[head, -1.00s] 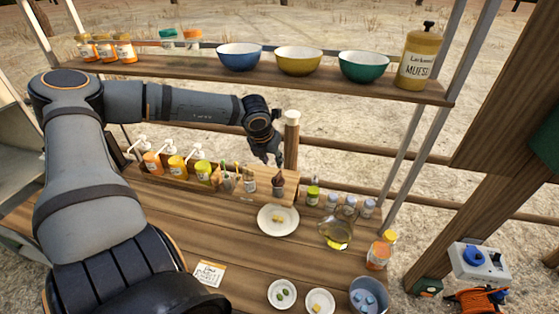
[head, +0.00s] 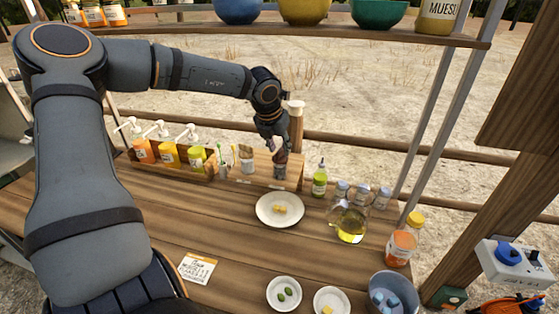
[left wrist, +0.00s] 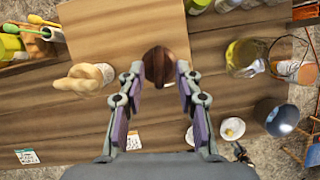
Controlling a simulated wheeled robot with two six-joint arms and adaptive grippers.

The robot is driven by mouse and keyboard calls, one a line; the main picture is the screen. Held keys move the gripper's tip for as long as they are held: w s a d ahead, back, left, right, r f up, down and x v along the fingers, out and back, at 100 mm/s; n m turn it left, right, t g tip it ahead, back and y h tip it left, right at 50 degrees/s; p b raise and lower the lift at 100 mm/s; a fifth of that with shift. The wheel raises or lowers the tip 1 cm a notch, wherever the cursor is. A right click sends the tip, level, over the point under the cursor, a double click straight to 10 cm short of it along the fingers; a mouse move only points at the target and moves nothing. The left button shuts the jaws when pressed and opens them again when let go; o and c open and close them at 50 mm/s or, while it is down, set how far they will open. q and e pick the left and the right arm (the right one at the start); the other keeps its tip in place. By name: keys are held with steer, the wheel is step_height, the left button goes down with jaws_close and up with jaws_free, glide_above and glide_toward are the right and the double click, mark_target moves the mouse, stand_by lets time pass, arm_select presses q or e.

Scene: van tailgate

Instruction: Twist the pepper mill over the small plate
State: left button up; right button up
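The dark brown pepper mill (head: 281,168) stands upright at the right end of the wooden rack, behind the small plate. The small white plate (head: 278,220) lies on the table with yellow pieces on it. My left gripper (head: 272,146) is just above the mill, pointing down. In the left wrist view its fingers (left wrist: 159,72) are spread, with the mill's round top (left wrist: 160,64) between and just beyond the tips; I cannot tell whether they touch it. I cannot make out the plate in that view. My right gripper is not in view.
Pump bottles (head: 169,156) and a jar (head: 247,160) stand left of the mill. A green bottle (head: 320,182) and an oil jug (head: 349,225) stand right. Small dishes (head: 284,306) and a metal bucket (head: 391,296) are in front. A bowl shelf (head: 200,29) runs above.

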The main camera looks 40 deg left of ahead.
arm_select(q)
steer(key=shift+w+a+f, duration=0.2)
steer(key=shift+w+f, duration=0.1)
steer(key=shift+f, duration=0.35)
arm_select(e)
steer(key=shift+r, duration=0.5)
arm_select(q)
jaws_close()
steer(key=shift+m, duration=0.3)
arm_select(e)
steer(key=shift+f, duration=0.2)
